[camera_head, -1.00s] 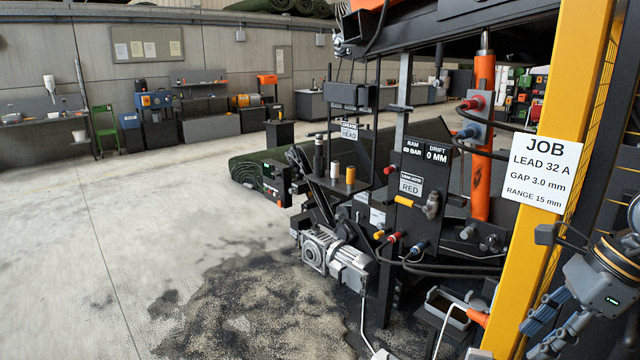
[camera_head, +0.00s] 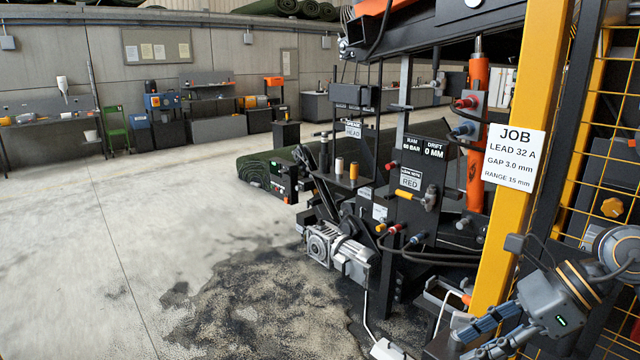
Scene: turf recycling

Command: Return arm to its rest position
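My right gripper (camera_head: 470,343) is at the lower right of the head view, its arm coming in from the right edge. Its dark blue and grey fingers point down and left and look spread apart, with nothing visible between them. The lowest finger is close to the bottom edge of the picture. The gripper is in front of the foot of the yellow post (camera_head: 517,200), below the white JOB sign (camera_head: 514,157). I cannot tell its distance from the post. My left gripper is not in view.
The black machine panel (camera_head: 415,185) with knobs, hoses and an orange cylinder (camera_head: 478,140) stands left of the post. A yellow mesh guard (camera_head: 612,130) is at the right. A grey motor (camera_head: 335,250) sits low. The stained concrete floor (camera_head: 90,250) at left is open.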

